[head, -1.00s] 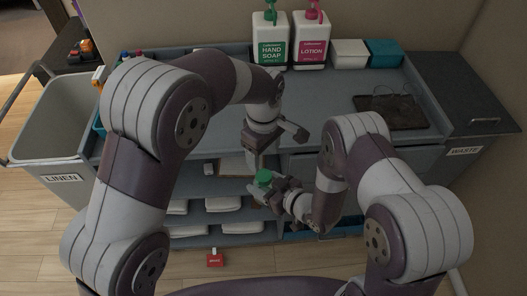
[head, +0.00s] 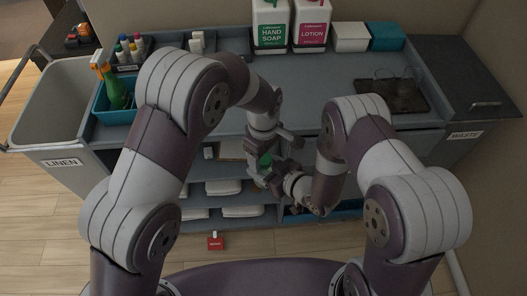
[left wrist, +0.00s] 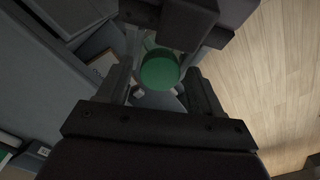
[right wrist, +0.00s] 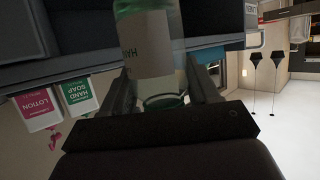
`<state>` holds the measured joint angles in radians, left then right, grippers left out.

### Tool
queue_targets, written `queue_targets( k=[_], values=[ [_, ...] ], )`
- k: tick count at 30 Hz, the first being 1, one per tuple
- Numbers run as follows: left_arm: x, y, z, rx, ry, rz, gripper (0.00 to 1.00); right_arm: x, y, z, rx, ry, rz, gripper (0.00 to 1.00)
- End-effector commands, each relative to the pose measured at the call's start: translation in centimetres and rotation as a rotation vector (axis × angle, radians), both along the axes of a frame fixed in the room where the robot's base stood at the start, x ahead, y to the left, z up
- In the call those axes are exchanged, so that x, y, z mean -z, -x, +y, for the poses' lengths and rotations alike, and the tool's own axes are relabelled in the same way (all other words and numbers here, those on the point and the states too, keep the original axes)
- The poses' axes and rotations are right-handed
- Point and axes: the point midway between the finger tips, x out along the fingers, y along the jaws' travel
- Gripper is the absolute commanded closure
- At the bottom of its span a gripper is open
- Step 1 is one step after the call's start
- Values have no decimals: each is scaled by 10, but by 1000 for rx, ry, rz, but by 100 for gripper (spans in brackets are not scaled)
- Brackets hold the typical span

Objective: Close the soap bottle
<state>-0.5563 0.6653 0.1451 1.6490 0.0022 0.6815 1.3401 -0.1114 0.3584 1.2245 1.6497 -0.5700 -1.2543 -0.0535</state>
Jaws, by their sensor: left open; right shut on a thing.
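A small clear soap bottle (right wrist: 150,47) with a pale "HAND" label stands between my right gripper's fingers in the right wrist view. My right gripper (head: 270,179) is shut on it in front of the cart. A round green cap (left wrist: 159,71) shows at the bottle's top in the left wrist view; whether it is seated or loose, I cannot tell. My left gripper (left wrist: 160,88) is open, with its fingers on either side of the cap. In the head view the left gripper (head: 268,143) is just above the bottle, and the two grippers mostly hide it.
The cart top (head: 330,85) behind the grippers is largely clear. A hand soap dispenser (head: 271,28) and a lotion dispenser (head: 311,26) stand at its back. A dark tray (head: 391,96) with glasses lies right. A blue caddy (head: 117,110) with a spray bottle sits left. Shelves with towels (head: 225,187) are below.

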Motion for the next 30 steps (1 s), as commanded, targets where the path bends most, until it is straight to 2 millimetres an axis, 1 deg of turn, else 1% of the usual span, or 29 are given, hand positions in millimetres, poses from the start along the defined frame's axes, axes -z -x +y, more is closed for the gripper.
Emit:
queue_targets(
  k=[1,2,3,6,11,14,17,21,24,27,30],
  values=[
    [0,0,0,0,0,0,41,0,0,0,0,0,0,100],
    [0,0,0,0,0,0,51,0,0,0,0,0,0,100],
    [0,0,0,0,0,0,64,0,0,0,0,0,0,100],
    [0,0,0,0,0,0,92,0,0,0,0,0,0,100],
    [0,0,0,5,1,-1,92,0,0,0,0,0,0,100],
    [0,0,0,114,1,-1,92,0,0,0,0,0,0,100],
    [0,0,0,412,0,-2,92,0,0,0,0,0,0,100],
    [0,0,0,963,0,-2,92,0,0,0,0,0,0,100],
    [0,0,0,1302,0,-1,92,0,0,0,0,0,0,100],
    [0,0,0,1541,-1,-2,92,0,0,0,0,0,0,100],
    [0,0,0,1667,-1,-2,92,0,0,0,0,0,0,100]
  ],
)
